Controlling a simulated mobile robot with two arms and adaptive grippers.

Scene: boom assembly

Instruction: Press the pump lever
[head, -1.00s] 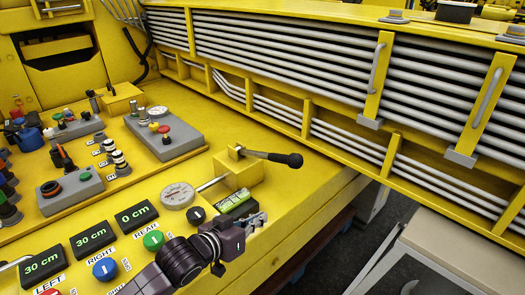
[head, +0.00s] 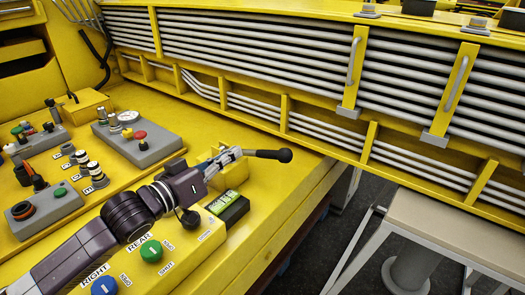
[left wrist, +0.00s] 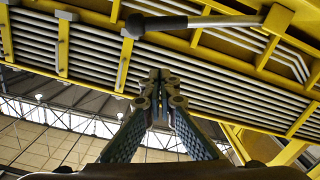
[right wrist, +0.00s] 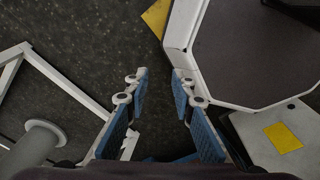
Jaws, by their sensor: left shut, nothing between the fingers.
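The pump lever (head: 268,154) is a grey rod with a black knob, standing out to the right from a yellow block (head: 233,176). My left gripper (head: 236,153) is shut and empty; its fingertips overlap the lever's base end in the head view and hide most of the block. In the left wrist view the lever (left wrist: 195,21) crosses the top of the picture, and the closed fingertips (left wrist: 160,74) are below it with a gap in the picture. I cannot tell whether they touch. My right gripper (right wrist: 161,75) is open and empty above the dark floor.
A green-lit display (head: 227,205) and a green button (head: 151,251) sit on the panel below my left gripper. A grey box with a red button (head: 138,135) is to its left. The yellow boom with grey pipes (head: 300,70) runs behind. A stool (head: 460,228) stands at the right.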

